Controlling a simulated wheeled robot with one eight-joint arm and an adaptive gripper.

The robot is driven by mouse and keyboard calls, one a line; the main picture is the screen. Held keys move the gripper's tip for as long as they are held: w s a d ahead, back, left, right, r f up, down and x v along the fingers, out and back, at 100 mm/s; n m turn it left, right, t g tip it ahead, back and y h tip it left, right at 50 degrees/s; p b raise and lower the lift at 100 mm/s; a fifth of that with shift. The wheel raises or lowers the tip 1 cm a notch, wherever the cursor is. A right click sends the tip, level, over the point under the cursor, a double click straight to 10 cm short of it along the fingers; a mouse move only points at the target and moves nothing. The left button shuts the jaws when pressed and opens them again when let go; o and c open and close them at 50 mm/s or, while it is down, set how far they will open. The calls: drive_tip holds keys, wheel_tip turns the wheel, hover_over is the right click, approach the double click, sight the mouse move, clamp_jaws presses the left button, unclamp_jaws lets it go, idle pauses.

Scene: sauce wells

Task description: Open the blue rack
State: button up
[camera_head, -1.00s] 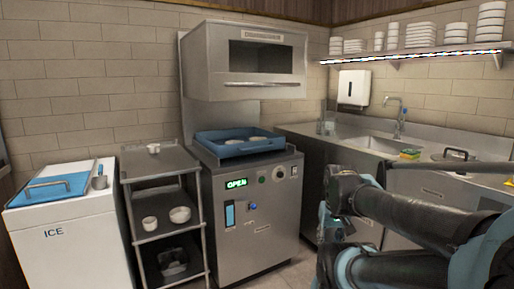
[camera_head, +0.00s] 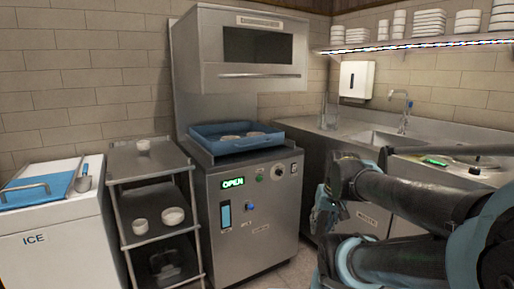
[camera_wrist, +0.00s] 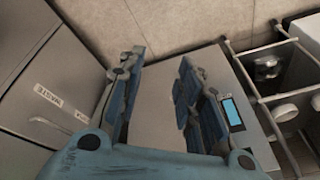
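The blue rack (camera_head: 237,143) is a shallow tray on top of the steel dishwasher (camera_head: 255,215), with a few pale dishes (camera_head: 232,136) in it. The dishwasher's hood (camera_head: 262,55) is raised above it, and its green display (camera_head: 232,183) reads OPEN. My gripper (camera_head: 325,207) is in front of the counter, to the right of the dishwasher and lower than the rack. The wrist view shows my gripper (camera_wrist: 160,88) with its two fingers apart and nothing between them. The rack does not show in the wrist view.
A shelf cart (camera_head: 150,200) with bowls and a white ice chest (camera_head: 60,240) stand left of the dishwasher. The sink counter (camera_head: 350,136) is at the right, with a cabinet labelled WASTE (camera_wrist: 45,100) below. Some floor (camera_wrist: 185,25) is free.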

drive_tip(key=w+a+r+m+t+y, duration=0.25)
drive_tip(key=w+a+r, duration=0.3)
drive_tip(key=w, duration=0.45)
drive_tip(key=w+a+r+m+t+y, duration=0.2)
drive_tip(key=w+a+r+y, duration=0.15)
drive_tip(key=w+a, duration=0.45)
drive_tip(key=m+t+y, duration=0.2)
drive_tip(key=m+t, duration=0.3)
drive_tip(key=m, duration=0.2)
approach(258, 144)
drive_tip(key=shift+n, duration=0.25)
drive_tip(key=x, duration=1)
drive_tip(key=shift+w+a+f, duration=0.15)
drive_tip(key=shift+w+a, duration=0.1)
drive_tip(key=shift+a, duration=0.05)
drive_tip(key=shift+c, duration=0.4)
